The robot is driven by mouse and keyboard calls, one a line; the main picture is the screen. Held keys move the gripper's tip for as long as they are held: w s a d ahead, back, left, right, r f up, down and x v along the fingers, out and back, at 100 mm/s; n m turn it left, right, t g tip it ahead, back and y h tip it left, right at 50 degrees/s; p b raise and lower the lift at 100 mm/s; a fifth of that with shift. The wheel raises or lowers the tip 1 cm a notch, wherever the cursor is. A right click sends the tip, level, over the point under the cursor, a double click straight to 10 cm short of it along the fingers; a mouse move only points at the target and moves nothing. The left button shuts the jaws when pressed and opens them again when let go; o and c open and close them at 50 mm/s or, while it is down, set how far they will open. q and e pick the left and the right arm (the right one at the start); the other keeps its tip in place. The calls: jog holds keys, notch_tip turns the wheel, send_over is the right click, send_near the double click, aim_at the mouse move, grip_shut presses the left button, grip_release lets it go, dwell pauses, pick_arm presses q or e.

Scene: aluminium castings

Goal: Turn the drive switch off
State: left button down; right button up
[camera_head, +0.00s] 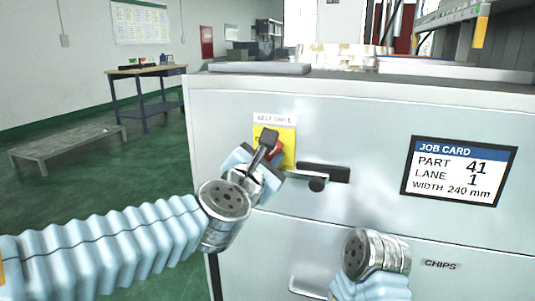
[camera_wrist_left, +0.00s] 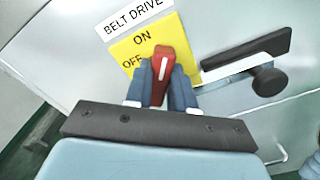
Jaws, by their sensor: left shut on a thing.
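The drive switch is a red handle (camera_wrist_left: 162,70) on a yellow plate (camera_wrist_left: 128,48) marked ON and OFF, under a BELT DRIVE label (camera_wrist_left: 133,14). In the head view the plate (camera_head: 289,147) is on the grey cabinet front, and only a little of the red handle (camera_head: 277,149) shows past the gripper. My left gripper (camera_head: 269,145) is shut on the red handle; its dark fingers (camera_wrist_left: 162,85) sit on both sides of it in the left wrist view. The fingers hide the handle's base, so I cannot tell its exact setting. My right gripper's fingers are not visible.
A black latch handle (camera_head: 324,173) is just right of the switch, close to my left gripper. A job card (camera_head: 459,171) is further right. My right wrist is low in front of the CHIPS drawer (camera_head: 440,265). A workbench (camera_head: 147,72) and low platform (camera_head: 68,150) stand left.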

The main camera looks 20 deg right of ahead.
pick_arm(q)
jog(key=m+p, duration=0.1)
jog(key=m, duration=0.4)
jog(key=shift+d+f+m, duration=0.1)
jog(key=shift+m, duration=0.2)
jog(key=m, duration=0.1)
jog(key=m+p, duration=0.1)
jog(key=m, duration=0.2)
jog(key=shift+s+f+m, duration=0.1)
jog(key=shift+f+m, duration=0.15)
jog(key=shift+m, duration=0.15)
jog(key=shift+p, duration=0.3)
jog(key=c, duration=1)
grip_release()
jog(key=shift+o, duration=0.2)
jog(key=shift+s, duration=0.1)
jog(key=v, duration=1.3)
jog(key=shift+s+a+b, duration=0.2)
jog(key=shift+a+b, duration=0.05)
jog(key=shift+b, duration=0.2)
